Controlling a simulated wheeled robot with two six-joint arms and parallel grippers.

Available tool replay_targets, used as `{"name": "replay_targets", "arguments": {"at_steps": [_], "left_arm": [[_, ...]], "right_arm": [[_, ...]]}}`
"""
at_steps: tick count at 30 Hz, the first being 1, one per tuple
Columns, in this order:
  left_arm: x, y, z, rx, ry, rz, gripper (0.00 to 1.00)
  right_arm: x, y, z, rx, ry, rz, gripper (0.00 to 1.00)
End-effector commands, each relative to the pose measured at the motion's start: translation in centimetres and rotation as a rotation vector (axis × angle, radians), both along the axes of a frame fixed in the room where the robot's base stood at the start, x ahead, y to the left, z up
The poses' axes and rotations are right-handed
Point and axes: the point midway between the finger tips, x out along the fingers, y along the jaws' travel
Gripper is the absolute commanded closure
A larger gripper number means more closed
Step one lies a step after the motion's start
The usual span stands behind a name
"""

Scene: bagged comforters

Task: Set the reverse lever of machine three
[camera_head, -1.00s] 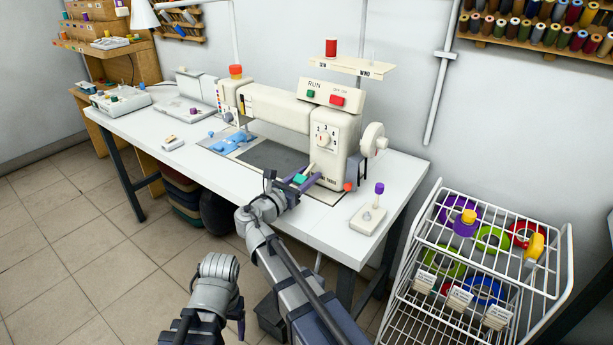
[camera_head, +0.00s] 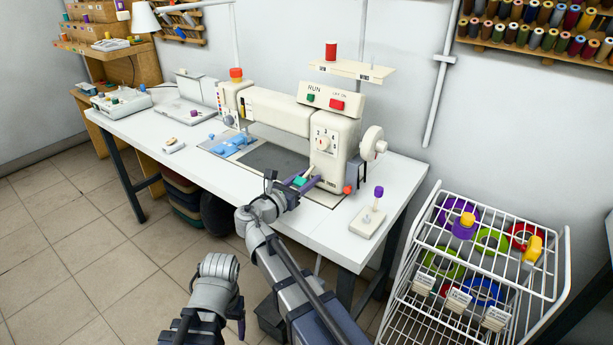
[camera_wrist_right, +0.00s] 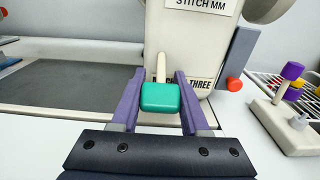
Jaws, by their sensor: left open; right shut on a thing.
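Machine three is the cream sewing machine (camera_head: 322,150) on the white table. Its reverse lever is a short pale stem with a green knob (camera_head: 299,182), low on the front of the right-hand column. In the right wrist view the green knob (camera_wrist_right: 160,97) sits between the purple fingers, and part of a label reading THREE shows behind it. My right gripper (camera_head: 308,183) is shut on this knob. The lever slants down toward me. My left gripper (camera_head: 240,322) is low and left, away from the table; its fingers are hardly visible.
A small stand with a purple-knobbed lever (camera_head: 378,191) is right of the machine. A red-tipped grey lever (camera_wrist_right: 235,84) hangs beside the column. A white wire rack (camera_head: 420,235) with coloured rolls stands at the right. Blue pieces (camera_head: 232,144) lie left on the machine bed.

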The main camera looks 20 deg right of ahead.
Motion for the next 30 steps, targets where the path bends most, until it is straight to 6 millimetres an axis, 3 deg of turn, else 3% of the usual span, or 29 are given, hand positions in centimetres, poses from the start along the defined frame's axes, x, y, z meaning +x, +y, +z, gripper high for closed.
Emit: {"name": "replay_targets", "arguments": {"at_steps": [1,6,15,21,30], "left_arm": [[0.0,0.0,1.5,-0.001,0.000,0.001,0.28],[0.0,0.0,4.7,-0.002,0.001,0.001,0.28],[0.0,0.0,9.6,-0.002,0.001,0.001,0.28],[0.0,0.0,11.6,-0.002,0.001,0.000,0.28],[0.0,0.0,12.5,-0.002,0.001,0.001,0.28]], "right_arm": [[-0.1,0.1,0.9,0.022,0.016,0.000,1.00],[-0.2,0.2,1.7,0.111,0.085,0.000,1.00],[-0.3,0.4,2.3,0.269,0.208,0.000,1.00],[-0.4,0.5,2.4,0.343,0.266,0.000,1.00],[-0.4,0.5,2.2,0.389,0.302,0.000,1.00]]}}
